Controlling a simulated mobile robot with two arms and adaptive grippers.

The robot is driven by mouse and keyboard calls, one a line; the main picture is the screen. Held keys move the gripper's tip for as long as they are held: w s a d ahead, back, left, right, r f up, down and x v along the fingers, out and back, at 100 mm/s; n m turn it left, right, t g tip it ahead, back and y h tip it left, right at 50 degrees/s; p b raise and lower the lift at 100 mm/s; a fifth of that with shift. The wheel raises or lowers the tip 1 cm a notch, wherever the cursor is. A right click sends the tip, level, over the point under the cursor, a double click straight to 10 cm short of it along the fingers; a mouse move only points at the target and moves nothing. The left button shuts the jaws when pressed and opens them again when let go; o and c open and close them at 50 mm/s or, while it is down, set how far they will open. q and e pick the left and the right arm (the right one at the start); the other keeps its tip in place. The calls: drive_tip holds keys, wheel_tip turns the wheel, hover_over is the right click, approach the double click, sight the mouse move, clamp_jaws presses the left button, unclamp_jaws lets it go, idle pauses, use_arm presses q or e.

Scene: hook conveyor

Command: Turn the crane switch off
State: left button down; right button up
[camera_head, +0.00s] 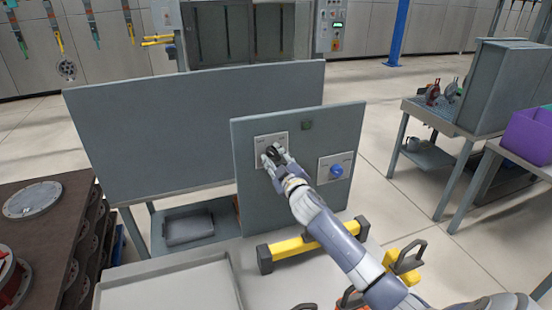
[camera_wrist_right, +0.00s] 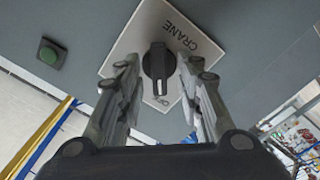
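The crane switch (camera_wrist_right: 160,62) is a black rotary knob on a pale square plate (camera_wrist_right: 182,32) marked CRANE. Its long grip runs up and down in the right wrist view, its lower end near a small label that seems to read OFF. In the head view the plate (camera_head: 258,138) sits on the upper left of a grey upright panel (camera_head: 252,190). My right gripper (camera_wrist_right: 159,72) is open, one finger on each side of the knob, with visible gaps. In the head view my right gripper (camera_head: 271,153) partly hides the knob. My left gripper is not in view.
A second plate with a blue knob (camera_head: 337,170) is to the right on the same panel. A dark green button (camera_head: 307,125) is above. A yellow bar with black ends (camera_head: 300,243) lies in front. A larger grey board (camera_head: 190,125) stands behind on the left.

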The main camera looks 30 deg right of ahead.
drive_tip(key=v, duration=1.2)
drive_tip(key=shift+f, duration=0.1)
idle(0.4)
